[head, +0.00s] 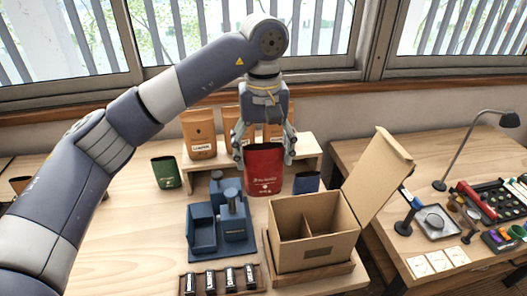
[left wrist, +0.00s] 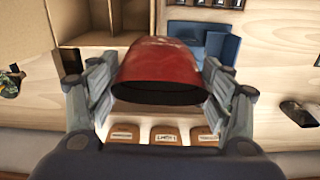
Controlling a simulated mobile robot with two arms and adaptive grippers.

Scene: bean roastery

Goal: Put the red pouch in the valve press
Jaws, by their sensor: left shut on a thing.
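The red pouch (head: 263,170) hangs upright in my left gripper (head: 264,152), between the blue press and the shelf at the back. My left gripper is shut on the pouch, with a finger at each side. In the left wrist view the red pouch (left wrist: 162,72) shows its dark open top between the fingers (left wrist: 160,88). The blue valve press (head: 218,220) stands on the table, in front of and left of the pouch, and its bed looks empty. Part of the press (left wrist: 215,45) also shows in the left wrist view. My right gripper is not in view.
An open cardboard box (head: 312,230) with a divider stands right of the press. A green pouch (head: 166,172) and a blue pouch (head: 306,182) stand on either side. Brown bags (head: 199,135) stand on the shelf behind. A rack of small dark items (head: 222,279) lies in front.

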